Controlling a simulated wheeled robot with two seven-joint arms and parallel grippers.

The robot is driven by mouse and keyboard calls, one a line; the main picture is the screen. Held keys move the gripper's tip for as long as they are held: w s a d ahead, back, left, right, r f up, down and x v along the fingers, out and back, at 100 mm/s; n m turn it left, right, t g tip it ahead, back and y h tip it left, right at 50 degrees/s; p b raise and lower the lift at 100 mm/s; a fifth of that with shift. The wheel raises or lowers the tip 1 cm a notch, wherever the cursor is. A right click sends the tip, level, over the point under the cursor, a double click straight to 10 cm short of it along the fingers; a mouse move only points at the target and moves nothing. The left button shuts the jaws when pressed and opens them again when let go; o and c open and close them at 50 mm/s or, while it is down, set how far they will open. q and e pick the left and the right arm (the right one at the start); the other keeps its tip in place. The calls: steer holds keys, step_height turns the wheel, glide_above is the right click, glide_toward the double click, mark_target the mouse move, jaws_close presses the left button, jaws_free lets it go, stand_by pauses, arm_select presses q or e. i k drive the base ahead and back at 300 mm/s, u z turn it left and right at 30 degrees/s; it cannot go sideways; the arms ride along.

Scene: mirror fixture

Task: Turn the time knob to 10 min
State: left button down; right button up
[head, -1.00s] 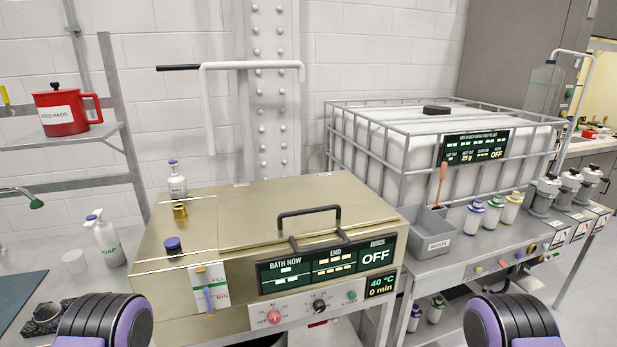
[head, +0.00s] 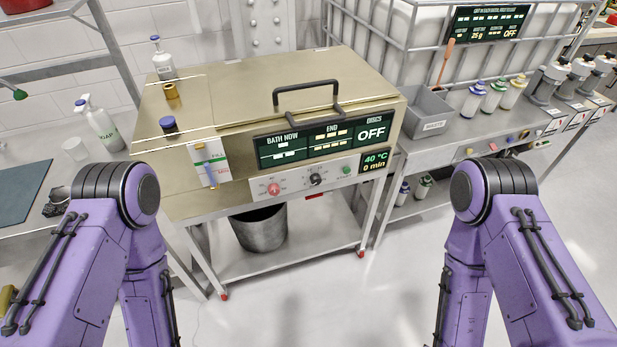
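The steel bath cabinet (head: 300,88) has a control strip (head: 300,184) on its front. The strip carries a red knob (head: 274,188), a black knob (head: 316,179) and a green button (head: 346,169). The knob labels are too small to read, so I cannot tell from them which is the time knob. A small display (head: 376,160) beside the strip reads 40 °C and 0 min. The larger panel (head: 325,142) above reads OFF at its right end. Both my arms show with bent elbows, and neither touches the cabinet. Both grippers are out of the picture.
A black lid handle (head: 307,92) sticks up above the panel. A white fill gauge (head: 210,163) stands left of the strip. A grey waste bin (head: 425,112) stands on the right bench. A metal bucket (head: 260,228) sits below the cabinet. The floor in front is clear.

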mark_target(315, 179)
steer(key=u, duration=2.1)
steer(key=k, duration=0.8)
steer(key=z, duration=2.65)
steer(key=i, duration=0.5)
steer(key=u, duration=0.1)
